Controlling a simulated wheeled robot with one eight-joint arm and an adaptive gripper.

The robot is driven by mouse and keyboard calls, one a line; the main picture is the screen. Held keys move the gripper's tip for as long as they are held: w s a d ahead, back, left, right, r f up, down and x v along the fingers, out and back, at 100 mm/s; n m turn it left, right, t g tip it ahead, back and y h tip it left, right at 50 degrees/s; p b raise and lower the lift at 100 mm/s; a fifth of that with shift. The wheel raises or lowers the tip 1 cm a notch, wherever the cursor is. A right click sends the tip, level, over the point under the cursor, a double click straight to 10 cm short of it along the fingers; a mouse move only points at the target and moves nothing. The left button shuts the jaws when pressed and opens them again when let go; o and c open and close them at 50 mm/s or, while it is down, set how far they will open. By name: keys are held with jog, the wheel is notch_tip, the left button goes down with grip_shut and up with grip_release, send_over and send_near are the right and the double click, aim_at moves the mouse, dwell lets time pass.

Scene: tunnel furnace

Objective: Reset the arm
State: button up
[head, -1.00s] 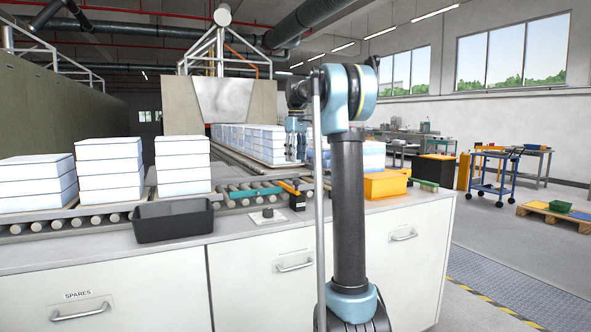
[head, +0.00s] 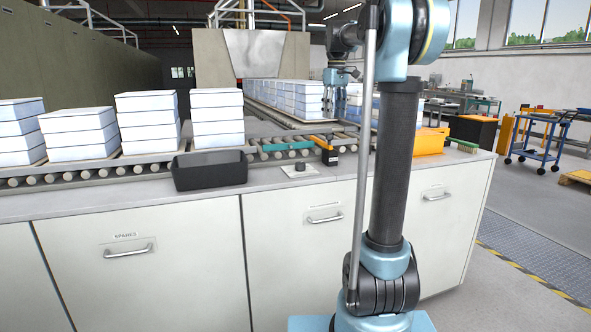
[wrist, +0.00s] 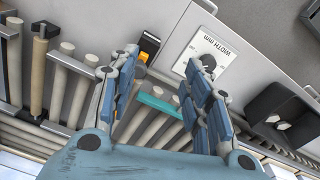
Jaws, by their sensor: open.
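My arm stands at the right of the head view. Its gripper (head: 341,112) hangs above the far side of the counter, fingers pointing down, in front of the white stacks on the line. In the wrist view my gripper (wrist: 165,62) has its two blue-padded fingers spread apart, with nothing between them. The gripper touches nothing that I can see.
A black tray (head: 210,183), a knob plate (head: 300,172) and a black block with an orange part (head: 329,155) sit at the counter. White stacks (head: 217,134) stand on the roller conveyor (head: 100,172). An orange bin (head: 430,142) and a green brush (head: 463,145) lie right.

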jog(key=s+d+f+m+t, duration=0.1)
jog(key=s+f+m, duration=0.5)
jog(key=s+f, duration=2.9)
jog(key=s+d, duration=0.1)
jog(key=s, duration=0.2)
jog(key=shift+s+d+m+t, duration=0.2)
jog(key=shift+s+m+t, duration=0.15)
jog(key=shift+m+t, duration=0.05)
jog(key=shift+c, duration=1.4)
jog(key=shift+s, duration=0.1)
